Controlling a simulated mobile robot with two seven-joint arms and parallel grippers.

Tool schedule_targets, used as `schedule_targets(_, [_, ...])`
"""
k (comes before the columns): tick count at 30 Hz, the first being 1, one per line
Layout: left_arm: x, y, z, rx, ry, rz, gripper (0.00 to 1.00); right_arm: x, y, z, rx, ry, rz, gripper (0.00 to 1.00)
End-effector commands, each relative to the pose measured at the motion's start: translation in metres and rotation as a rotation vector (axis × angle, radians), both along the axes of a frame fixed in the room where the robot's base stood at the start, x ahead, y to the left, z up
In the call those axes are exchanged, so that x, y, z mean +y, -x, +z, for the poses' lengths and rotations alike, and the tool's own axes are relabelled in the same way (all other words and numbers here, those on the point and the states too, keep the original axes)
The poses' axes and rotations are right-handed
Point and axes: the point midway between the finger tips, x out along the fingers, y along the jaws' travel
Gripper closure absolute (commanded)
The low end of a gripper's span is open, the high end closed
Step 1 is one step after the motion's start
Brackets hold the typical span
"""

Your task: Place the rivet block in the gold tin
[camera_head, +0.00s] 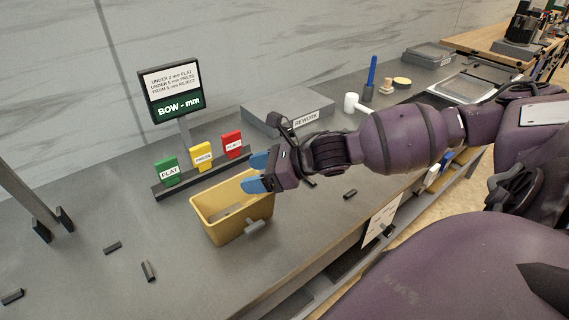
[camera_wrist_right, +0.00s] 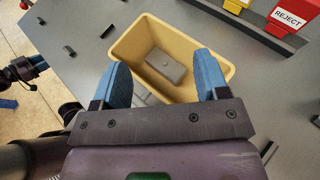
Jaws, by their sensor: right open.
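The gold tin (camera_head: 264,207) is an open yellow box on the grey bench. It also shows in the right wrist view (camera_wrist_right: 128,47). A flat grey block with a small round stud, which looks like the rivet block (camera_wrist_right: 165,67), lies on the tin's floor. In the head view it shows only partly inside the tin (camera_head: 230,213). My right gripper (camera_head: 255,173) is open, its blue fingers above the tin's far right rim. In the wrist view nothing is between its fingers (camera_wrist_right: 163,82). A dark part with blue at the wrist view's left edge looks like my left gripper (camera_wrist_right: 20,70); its jaws are unclear.
Green, yellow and red cards (camera_head: 202,157) stand in a dark rack behind the tin, below a sign (camera_head: 172,90). Several dark bars (camera_head: 148,271) lie loose on the bench. A grey REWORK block (camera_head: 285,108) stands behind my right arm. The bench left of the tin is mostly clear.

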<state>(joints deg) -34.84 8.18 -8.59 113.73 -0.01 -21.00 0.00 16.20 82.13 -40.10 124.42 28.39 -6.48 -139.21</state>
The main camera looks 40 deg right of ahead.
Motion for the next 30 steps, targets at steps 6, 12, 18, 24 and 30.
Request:
schedule_targets(6, [0.0, -0.002, 0.009, -0.009, 0.0, 0.0, 0.57, -0.018, 0.02, 0.012, 0.0, 0.002, -0.001, 0.32])
schedule_targets(12, [-0.001, -0.007, 0.018, -0.022, 0.001, -0.002, 0.57, -0.03, 0.034, 0.02, 0.0, 0.0, -0.001, 0.32])
schedule_targets(18, [-0.001, -0.011, 0.025, -0.032, 0.0, -0.003, 0.57, -0.038, 0.043, 0.025, 0.0, 0.0, -0.001, 0.32])
schedule_targets(24, [-0.001, -0.012, 0.028, -0.036, 0.001, -0.004, 0.57, -0.042, 0.048, 0.027, 0.0, -0.001, 0.001, 0.32])
schedule_targets(30, [-0.001, -0.012, 0.028, -0.036, 0.001, -0.004, 0.57, -0.042, 0.048, 0.028, -0.001, 0.0, 0.001, 0.32])
